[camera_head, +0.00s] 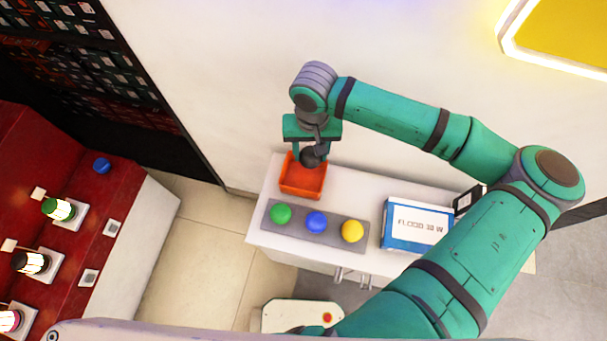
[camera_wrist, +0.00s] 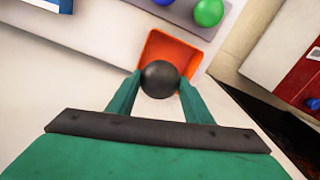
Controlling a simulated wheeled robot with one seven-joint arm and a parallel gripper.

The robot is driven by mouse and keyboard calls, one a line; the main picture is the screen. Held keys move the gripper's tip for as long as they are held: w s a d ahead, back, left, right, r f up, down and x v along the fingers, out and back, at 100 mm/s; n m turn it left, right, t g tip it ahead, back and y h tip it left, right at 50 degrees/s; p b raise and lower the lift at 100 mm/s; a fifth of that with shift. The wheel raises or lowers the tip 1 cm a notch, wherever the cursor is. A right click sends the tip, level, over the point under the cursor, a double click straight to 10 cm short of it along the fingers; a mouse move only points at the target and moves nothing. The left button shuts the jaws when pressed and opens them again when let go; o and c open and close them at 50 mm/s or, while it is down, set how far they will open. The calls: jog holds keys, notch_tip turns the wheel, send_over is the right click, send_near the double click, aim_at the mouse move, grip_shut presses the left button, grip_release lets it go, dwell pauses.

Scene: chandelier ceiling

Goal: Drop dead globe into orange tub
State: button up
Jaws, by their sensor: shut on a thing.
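The dead globe is a dark grey ball (camera_head: 311,157), held between the two fingers of my gripper (camera_head: 310,153). It also shows in the wrist view (camera_wrist: 160,79), with a green finger on each side, and my gripper (camera_wrist: 158,88) is shut on it. The orange tub (camera_head: 301,186) stands at the left back of the white counter. In the head view the globe overlaps the tub's back edge. In the wrist view the tub (camera_wrist: 168,48) lies behind the globe, and its visible inside looks empty. I cannot tell how high the globe is above the tub.
A grey tray (camera_head: 299,232) with green (camera_head: 280,214), blue (camera_head: 316,222) and yellow (camera_head: 352,231) balls lies in front of the tub. A blue and white box (camera_head: 417,227) stands to the right. A red console (camera_head: 85,200) with lamps is at the left, across a floor gap.

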jog(key=shift+f, duration=0.95)
jog(key=o, duration=1.1)
jog(key=shift+r, duration=0.15)
notch_tip(320, 180, up, 11)
jog(key=shift+s+f, duration=0.1)
jog(key=shift+f, duration=0.1)
